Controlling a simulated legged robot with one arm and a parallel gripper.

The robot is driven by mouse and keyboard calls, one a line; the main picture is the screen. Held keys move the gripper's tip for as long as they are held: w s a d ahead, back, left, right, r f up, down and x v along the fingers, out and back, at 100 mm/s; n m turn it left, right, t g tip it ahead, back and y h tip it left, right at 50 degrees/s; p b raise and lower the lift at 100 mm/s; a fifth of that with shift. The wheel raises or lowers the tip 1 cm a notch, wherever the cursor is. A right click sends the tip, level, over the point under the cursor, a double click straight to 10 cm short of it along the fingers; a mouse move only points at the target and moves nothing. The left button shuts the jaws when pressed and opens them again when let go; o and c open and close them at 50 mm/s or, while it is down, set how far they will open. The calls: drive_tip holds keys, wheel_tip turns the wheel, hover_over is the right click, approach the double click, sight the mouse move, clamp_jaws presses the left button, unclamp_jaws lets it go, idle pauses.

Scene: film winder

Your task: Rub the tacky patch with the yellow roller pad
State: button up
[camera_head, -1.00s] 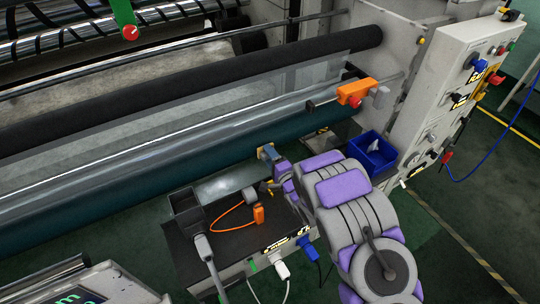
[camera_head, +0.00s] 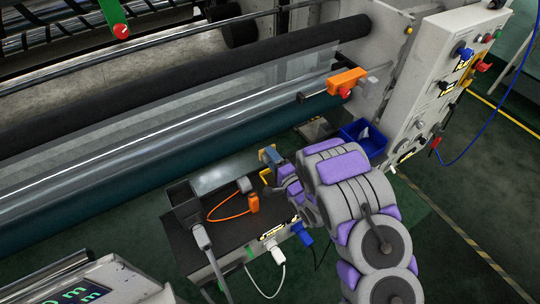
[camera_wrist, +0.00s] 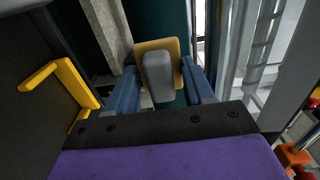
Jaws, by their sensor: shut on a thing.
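The yellow roller pad (camera_wrist: 174,45) is a flat tan-yellow square with a grey handle (camera_wrist: 158,78). My gripper (camera_wrist: 162,88) has its blue fingers shut on either side of the grey handle, with the pad beyond them. In the head view my gripper (camera_head: 272,160) is above the back right part of the black-topped bench (camera_head: 190,243), in front of the teal roller. I cannot make out a tacky patch on the machine's rollers (camera_head: 150,167).
A yellow bracket (camera_wrist: 55,75) stands close left of my gripper in the wrist view. The bench holds a black box (camera_head: 183,200) and an orange corded tool (camera_head: 253,203). A blue bin (camera_head: 362,137), an orange clamp (camera_head: 347,80) and a control panel (camera_head: 440,80) are to the right.

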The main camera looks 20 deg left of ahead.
drive_tip(key=v, duration=0.3)
drive_tip(key=shift+p, duration=0.3)
drive_tip(key=shift+r, duration=0.1)
idle(0.4)
